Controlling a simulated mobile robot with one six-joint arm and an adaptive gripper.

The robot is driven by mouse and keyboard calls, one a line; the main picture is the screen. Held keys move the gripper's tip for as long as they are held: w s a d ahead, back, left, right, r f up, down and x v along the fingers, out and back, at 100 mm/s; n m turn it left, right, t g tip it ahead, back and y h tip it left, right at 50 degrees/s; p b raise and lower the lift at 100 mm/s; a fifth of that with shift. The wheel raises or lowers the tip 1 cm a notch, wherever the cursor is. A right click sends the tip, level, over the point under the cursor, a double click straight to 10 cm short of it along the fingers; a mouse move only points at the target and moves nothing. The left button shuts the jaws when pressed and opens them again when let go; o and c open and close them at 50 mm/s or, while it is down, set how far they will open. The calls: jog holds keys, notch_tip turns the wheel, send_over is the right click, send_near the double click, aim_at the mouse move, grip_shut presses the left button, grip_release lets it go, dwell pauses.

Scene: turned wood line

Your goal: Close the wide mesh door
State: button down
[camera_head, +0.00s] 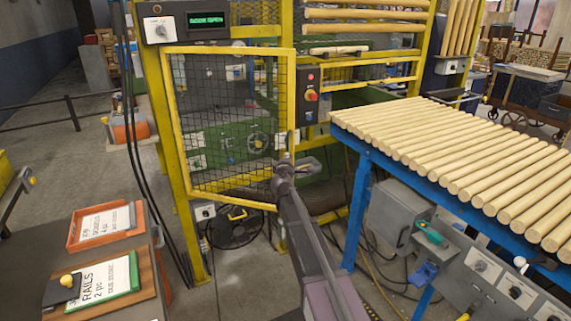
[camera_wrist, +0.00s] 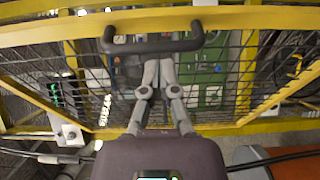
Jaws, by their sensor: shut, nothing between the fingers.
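The wide mesh door (camera_head: 230,50) has a yellow frame with dark wire mesh. In the head view it stands swung out from the yellow machine frame, hinged on its left. A small display above it shows green text that seems to read "DOOR OPEN". My gripper (camera_head: 287,160) is in front of the door's right side, low down. In the wrist view the black bar handle (camera_wrist: 150,46) stands out from the door's yellow frame (camera_wrist: 255,18). My gripper (camera_wrist: 161,68) is shut and empty, its fingertips at the handle's near edge. I cannot tell whether they touch it.
A blue conveyor (camera_head: 353,150) with many wooden rods stands at the right. A grey control panel (camera_head: 490,280) is at the lower right. A post with a red stop button (camera_head: 311,96) stands right of the door. A table with trays (camera_head: 85,238) is at the lower left.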

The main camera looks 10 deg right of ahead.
jog(key=shift+x, duration=1.3)
jog(key=shift+w, duration=0.1)
